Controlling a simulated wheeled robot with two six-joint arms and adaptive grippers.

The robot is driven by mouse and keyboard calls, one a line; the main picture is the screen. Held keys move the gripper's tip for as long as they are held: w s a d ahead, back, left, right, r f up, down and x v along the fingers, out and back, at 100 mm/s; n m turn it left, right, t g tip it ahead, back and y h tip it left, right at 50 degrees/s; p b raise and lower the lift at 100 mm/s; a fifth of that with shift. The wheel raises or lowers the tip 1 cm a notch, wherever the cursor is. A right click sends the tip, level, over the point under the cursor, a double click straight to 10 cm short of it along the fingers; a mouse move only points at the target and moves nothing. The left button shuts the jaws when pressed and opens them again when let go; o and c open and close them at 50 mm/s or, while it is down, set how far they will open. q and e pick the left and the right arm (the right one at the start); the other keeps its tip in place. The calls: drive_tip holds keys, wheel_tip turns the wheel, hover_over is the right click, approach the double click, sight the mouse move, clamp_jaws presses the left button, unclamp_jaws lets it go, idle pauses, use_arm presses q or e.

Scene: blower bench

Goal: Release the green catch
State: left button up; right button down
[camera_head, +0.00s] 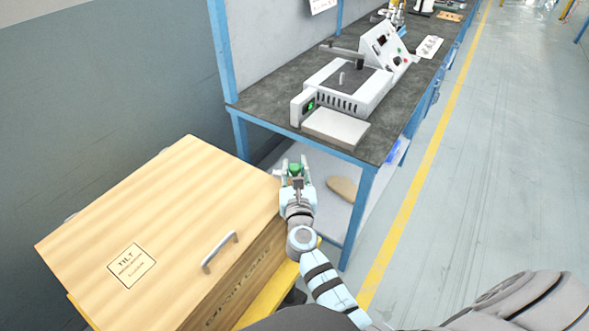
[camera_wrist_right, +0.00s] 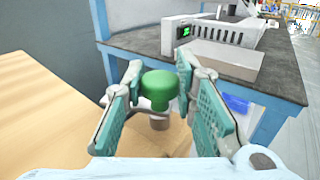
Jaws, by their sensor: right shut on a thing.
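The green catch (camera_wrist_right: 159,86) has a rounded green knob on a lighter stem. It stands beside the wooden box (camera_head: 150,225), at its far right corner in the head view. My right gripper (camera_head: 294,169) is at the catch with a finger on each side of the knob, and it is shut on it. In the right wrist view the knob sits between the teal finger pads of the gripper (camera_wrist_right: 161,88). The foot of the catch is partly hidden by the fingers. My left gripper is not in view.
The wooden box has a flat closed lid with a metal handle (camera_head: 219,251) and a label (camera_head: 132,266). A blue-framed bench (camera_head: 240,133) stands just beyond, carrying a white instrument (camera_head: 345,86) and other equipment. Clear floor with a yellow line (camera_head: 428,160) lies to the right.

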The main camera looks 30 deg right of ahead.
sight(295, 167)
idle(0.3)
drive_tip(key=c, duration=1.3)
unclamp_jaws()
wheel_tip(295, 167, up, 10)
drive_tip(key=shift+f, duration=0.1)
